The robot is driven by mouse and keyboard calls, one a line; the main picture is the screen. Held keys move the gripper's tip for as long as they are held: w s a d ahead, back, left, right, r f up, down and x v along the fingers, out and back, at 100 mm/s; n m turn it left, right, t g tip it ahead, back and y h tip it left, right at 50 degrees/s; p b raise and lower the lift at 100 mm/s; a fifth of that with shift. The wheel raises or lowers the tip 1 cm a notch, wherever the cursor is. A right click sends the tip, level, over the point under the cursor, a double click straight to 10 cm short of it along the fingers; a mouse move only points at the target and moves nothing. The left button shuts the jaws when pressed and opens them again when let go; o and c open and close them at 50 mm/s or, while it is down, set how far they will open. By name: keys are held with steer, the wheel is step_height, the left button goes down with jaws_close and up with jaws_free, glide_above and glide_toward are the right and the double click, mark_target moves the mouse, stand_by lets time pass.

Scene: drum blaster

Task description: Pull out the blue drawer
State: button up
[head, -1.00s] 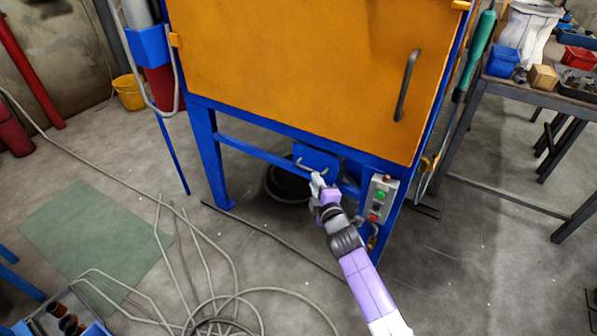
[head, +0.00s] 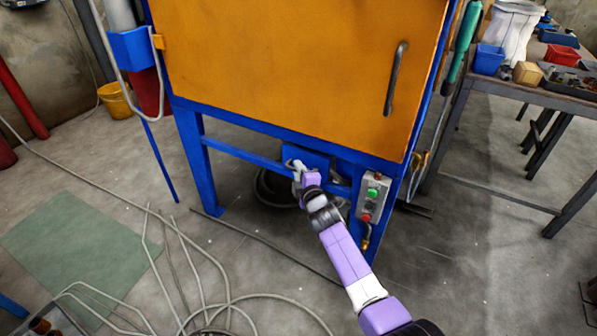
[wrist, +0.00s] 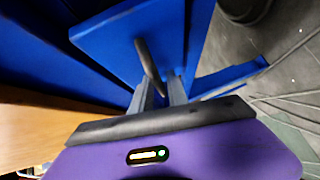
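The blue drawer (head: 318,160) is a small blue front panel below the orange door of the blue cabinet. My gripper (head: 297,167) is at this panel and covers most of its handle in the head view. In the wrist view the drawer front (wrist: 105,38) fills the upper middle, with its dark curved handle (wrist: 147,60) on it. My gripper (wrist: 161,88) has its two grey fingers apart, with the near end of the handle between them. A gap shows between the fingers. I cannot tell whether they touch the handle.
A control box (head: 372,195) with green and red buttons hangs just right of the drawer. The orange door (head: 290,70) is above. A dark round container (head: 275,188) stands beneath. Hoses (head: 215,300) lie on the floor; a workbench (head: 530,95) stands at right.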

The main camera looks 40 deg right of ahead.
jaws_close()
stand_by(1.3)
